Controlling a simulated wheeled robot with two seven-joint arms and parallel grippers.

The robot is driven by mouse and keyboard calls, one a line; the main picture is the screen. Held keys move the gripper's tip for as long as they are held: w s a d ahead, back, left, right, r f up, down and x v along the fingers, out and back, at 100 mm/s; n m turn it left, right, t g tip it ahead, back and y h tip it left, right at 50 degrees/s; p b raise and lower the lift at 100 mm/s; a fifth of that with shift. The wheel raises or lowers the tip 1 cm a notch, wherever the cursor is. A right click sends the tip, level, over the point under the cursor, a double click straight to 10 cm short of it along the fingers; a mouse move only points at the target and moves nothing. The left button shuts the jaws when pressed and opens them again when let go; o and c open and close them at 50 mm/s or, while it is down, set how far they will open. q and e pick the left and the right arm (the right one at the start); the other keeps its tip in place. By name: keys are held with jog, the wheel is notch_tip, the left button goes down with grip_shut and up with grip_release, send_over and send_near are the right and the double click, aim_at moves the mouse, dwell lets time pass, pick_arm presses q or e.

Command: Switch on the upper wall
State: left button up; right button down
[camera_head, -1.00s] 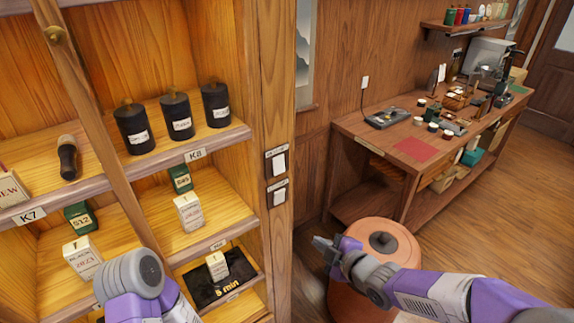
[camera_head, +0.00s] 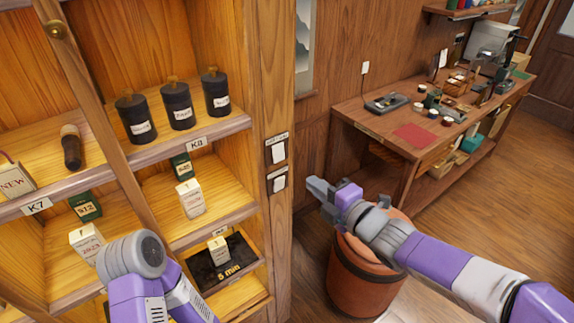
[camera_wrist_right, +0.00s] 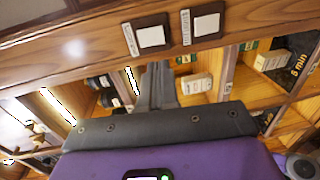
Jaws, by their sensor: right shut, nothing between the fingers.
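Two wall switches with white rockers sit one above the other on the wooden post at the shelf's right edge. The upper switch (camera_head: 277,152) has a small label above it; the lower switch (camera_head: 277,181) is just below. In the right wrist view, the upper switch (camera_wrist_right: 152,36) is on the left and the lower switch (camera_wrist_right: 206,23) on the right. I cannot tell either rocker's on or off state. My right gripper (camera_head: 313,188) is shut and empty, right of the lower switch in the head view, apparently apart from both. My left arm shows, but its gripper does not.
The shelf at left holds black canisters (camera_head: 177,112), small boxes (camera_head: 190,198) and a dark "5 min" tray (camera_head: 243,272). A round orange-brown stool or drum (camera_head: 365,280) stands below my right arm. A workbench (camera_head: 365,124) with tools is behind.

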jog(key=x, duration=1.1)
jog(key=shift+w+a, duration=0.15)
jog(key=shift+w, duration=0.1)
jog(key=shift+f, duration=0.1)
jog(key=shift+w+a+f+b, duration=0.1)
jog(key=shift+w+f+b, duration=0.1)
jog(key=shift+b, duration=0.85)
jog(key=shift+r, duration=0.2)
jog(key=shift+s+d+f, duration=0.15)
jog(key=shift+s+d, duration=0.15)
jog(key=shift+s, duration=0.05)
jog(key=b, duration=0.1)
send_near(280, 159)
jog(key=s+d+f, duration=0.3)
jog(key=s+d, duration=0.1)
jog(key=s, duration=0.2)
jog(key=shift+w+a, duration=0.1)
jog(key=shift+w, duration=0.1)
